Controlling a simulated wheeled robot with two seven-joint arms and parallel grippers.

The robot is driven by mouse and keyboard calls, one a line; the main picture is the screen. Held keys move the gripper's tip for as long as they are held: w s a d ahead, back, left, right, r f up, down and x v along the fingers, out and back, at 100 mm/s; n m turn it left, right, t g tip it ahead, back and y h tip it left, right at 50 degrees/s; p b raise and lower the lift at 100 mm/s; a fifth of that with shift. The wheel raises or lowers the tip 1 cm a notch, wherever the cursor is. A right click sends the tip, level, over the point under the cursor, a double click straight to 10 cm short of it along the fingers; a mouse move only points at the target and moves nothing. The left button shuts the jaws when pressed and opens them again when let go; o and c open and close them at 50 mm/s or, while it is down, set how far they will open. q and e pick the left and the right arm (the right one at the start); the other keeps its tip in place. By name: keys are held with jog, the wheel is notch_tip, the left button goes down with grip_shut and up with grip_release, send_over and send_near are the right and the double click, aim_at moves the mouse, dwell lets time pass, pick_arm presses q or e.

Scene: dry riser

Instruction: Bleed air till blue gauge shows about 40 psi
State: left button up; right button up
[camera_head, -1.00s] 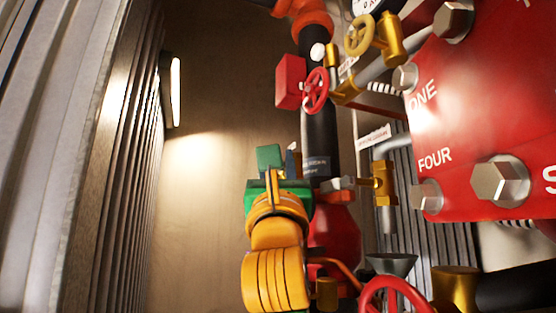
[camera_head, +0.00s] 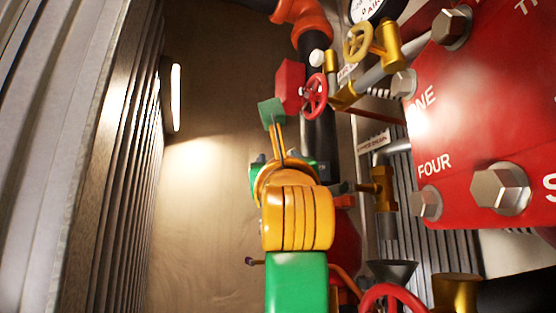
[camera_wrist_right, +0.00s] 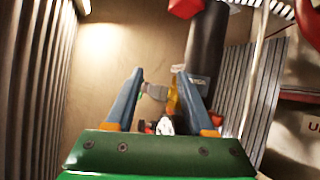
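A white dial gauge with a black rim (camera_head: 372,10) is cut off at the top of the head view. Part of the word AIR shows, but its needle and colour cannot be read. A yellow handwheel (camera_head: 358,43) is just below it, and a red handwheel (camera_head: 316,95) is by the black riser pipe. A brass valve (camera_head: 383,186) is lower right. My right gripper (camera_wrist_right: 158,76) is open and empty. The wrist view shows a grey handle (camera_wrist_right: 155,92) and yellow fitting (camera_wrist_right: 172,98) beyond its fingers. In the head view, my arm mostly hides it. My left gripper is not visible.
A big red plate with bolts (camera_head: 480,110) fills the right side. A black funnel (camera_head: 391,271) and another red handwheel (camera_head: 392,299) are at the bottom. The black pipe (camera_wrist_right: 207,48) stands ahead. Corrugated wall (camera_head: 110,160) lines the left, with open room before the tan wall (camera_head: 205,210).

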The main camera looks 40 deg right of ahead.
jog(key=shift+s+f, duration=0.1)
jog(key=shift+f, duration=0.05)
jog(key=b+v, duration=0.5)
jog(key=v, duration=0.1)
jog(key=shift+s+a, duration=0.2)
jog(key=shift+s, duration=0.15)
jog(key=shift+w+d+f, duration=0.1)
jog(key=shift+f, duration=0.05)
